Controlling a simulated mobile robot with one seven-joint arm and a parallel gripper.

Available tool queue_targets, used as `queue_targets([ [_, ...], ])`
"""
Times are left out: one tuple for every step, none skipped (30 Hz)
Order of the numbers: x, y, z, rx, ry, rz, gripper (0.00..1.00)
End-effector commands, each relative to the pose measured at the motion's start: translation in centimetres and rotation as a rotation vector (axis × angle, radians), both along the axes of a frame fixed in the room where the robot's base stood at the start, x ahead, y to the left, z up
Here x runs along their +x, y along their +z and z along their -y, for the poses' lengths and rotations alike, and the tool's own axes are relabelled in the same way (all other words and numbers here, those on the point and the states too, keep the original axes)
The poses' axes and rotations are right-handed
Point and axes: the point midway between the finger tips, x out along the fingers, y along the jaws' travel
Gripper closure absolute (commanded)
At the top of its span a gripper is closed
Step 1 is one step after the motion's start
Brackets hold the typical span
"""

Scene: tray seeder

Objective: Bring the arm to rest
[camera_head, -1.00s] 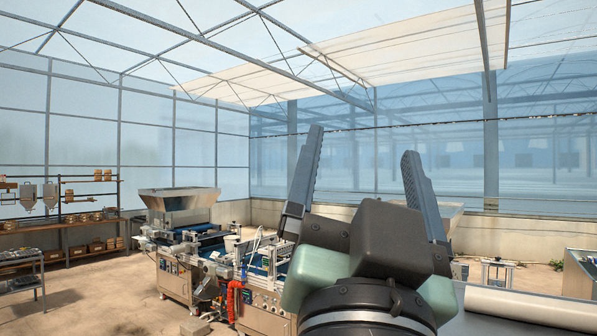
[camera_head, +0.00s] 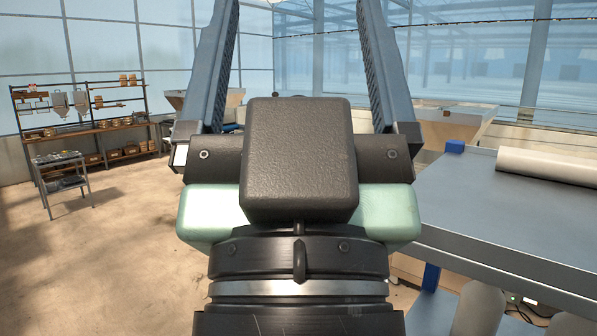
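My gripper (camera_head: 298,20) stands upright in the middle of the head view, large and close to the camera. Its two dark fingers are spread wide apart, with only the far greenhouse wall visible between them. The gripper is open and nothing is held. The fingertips run to or past the top edge of the frame. My gripper hides most of the seeder machine behind it.
A blue-grey workbench (camera_head: 470,215) with a white roll (camera_head: 550,165) fills the right side. A hopper (camera_head: 450,125) shows beyond it. A wooden shelf rack (camera_head: 90,128) and a small metal cart (camera_head: 62,175) stand at the left. The floor (camera_head: 120,240) at front left is clear.

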Motion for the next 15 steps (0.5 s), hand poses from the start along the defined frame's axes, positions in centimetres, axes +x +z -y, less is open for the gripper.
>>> queue_targets([
  [0.0, -3.4, 0.0, -0.001, -0.002, -0.001, 0.1],
  [0.0, -4.4, 0.0, -0.001, -0.002, -0.002, 0.1],
  [0.1, -5.7, 0.0, -0.001, -0.004, -0.002, 0.1],
  [0.1, -6.7, 0.0, -0.001, -0.004, -0.002, 0.1],
  [0.1, -7.6, 0.0, -0.001, -0.006, -0.002, 0.1],
  [0.1, -8.8, 0.1, -0.002, -0.006, -0.003, 0.1],
  [0.1, -9.5, 0.1, -0.002, -0.008, -0.003, 0.1],
  [0.1, -10.2, 0.1, -0.002, -0.008, -0.003, 0.1],
  [0.1, -10.9, 0.1, -0.003, -0.009, -0.003, 0.1],
  [0.1, -11.3, 0.1, -0.003, -0.01, -0.003, 0.1],
  [0.1, -11.5, 0.1, -0.003, -0.01, -0.003, 0.1],
  [0.1, -11.7, 0.1, -0.003, -0.01, -0.003, 0.1],
  [0.1, -11.8, 0.1, -0.003, -0.011, -0.003, 0.1],
  [0.1, -11.8, 0.1, -0.003, -0.011, -0.003, 0.1],
  [0.1, -11.8, 0.1, -0.003, -0.011, -0.003, 0.1],
])
